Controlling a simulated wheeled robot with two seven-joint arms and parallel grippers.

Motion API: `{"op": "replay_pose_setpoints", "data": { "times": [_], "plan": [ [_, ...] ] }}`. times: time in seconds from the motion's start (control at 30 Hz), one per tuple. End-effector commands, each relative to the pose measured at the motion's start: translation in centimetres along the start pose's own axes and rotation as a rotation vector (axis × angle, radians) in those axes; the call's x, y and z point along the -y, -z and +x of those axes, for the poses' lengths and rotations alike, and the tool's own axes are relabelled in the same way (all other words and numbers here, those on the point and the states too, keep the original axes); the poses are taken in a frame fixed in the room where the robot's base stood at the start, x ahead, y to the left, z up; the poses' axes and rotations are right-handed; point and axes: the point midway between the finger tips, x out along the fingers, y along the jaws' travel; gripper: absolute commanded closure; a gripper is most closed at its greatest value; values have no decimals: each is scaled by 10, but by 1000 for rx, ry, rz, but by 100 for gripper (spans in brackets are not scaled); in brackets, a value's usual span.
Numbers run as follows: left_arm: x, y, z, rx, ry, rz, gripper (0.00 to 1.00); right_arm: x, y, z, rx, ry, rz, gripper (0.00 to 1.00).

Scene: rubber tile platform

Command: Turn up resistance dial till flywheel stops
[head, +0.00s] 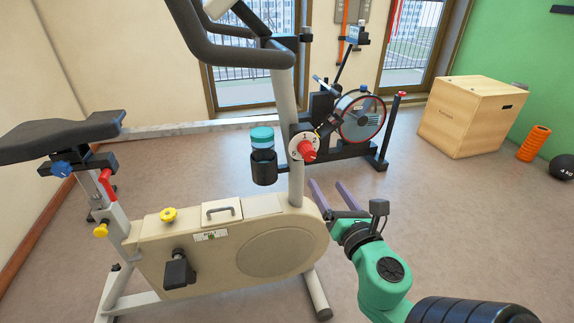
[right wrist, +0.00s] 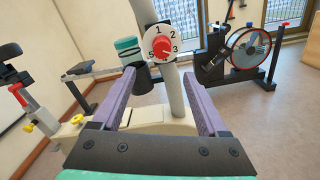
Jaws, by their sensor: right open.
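The resistance dial is a red knob (head: 309,151) on a round white plate with black numerals, on the grey upright post of the cream exercise bike (head: 230,244). In the right wrist view the red knob (right wrist: 162,47) is ahead, beyond the fingertips; I cannot tell which numeral it points at. A wheel with a red rim (head: 361,117), likely the flywheel, is on a dark frame behind the post; I cannot tell whether it is spinning. My right gripper (head: 330,187) is open and empty, below and right of the knob, not touching it. My left gripper is out of view.
A teal-lidded bottle (head: 262,140) sits in a black holder left of the post. Black handlebars (head: 237,50) overhang above. The bike's saddle (head: 62,135) is at left. A wooden box (head: 470,117) and orange roller (head: 534,143) stand at right. Floor between is clear.

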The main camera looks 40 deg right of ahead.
Motion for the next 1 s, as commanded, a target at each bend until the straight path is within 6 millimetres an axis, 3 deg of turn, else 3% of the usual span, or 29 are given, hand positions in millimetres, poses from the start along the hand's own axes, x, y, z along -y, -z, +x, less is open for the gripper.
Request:
{"op": "replay_pose_setpoints", "data": {
  "times": [0.17, 0.4, 0.6, 0.97, 1.0],
  "plan": [
    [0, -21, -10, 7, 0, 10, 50, -3, -7, 30, 4, -4, 0, 24],
    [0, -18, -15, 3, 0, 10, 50, -1, -4, 94, 4, -1, 3, 24],
    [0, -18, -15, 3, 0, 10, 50, 0, -1, 132, 0, 1, 7, 24],
    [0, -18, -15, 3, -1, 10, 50, 0, 0, 143, -3, 2, 8, 24],
    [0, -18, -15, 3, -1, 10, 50, 0, 0, 143, -3, 2, 8, 39]
  ]
}}
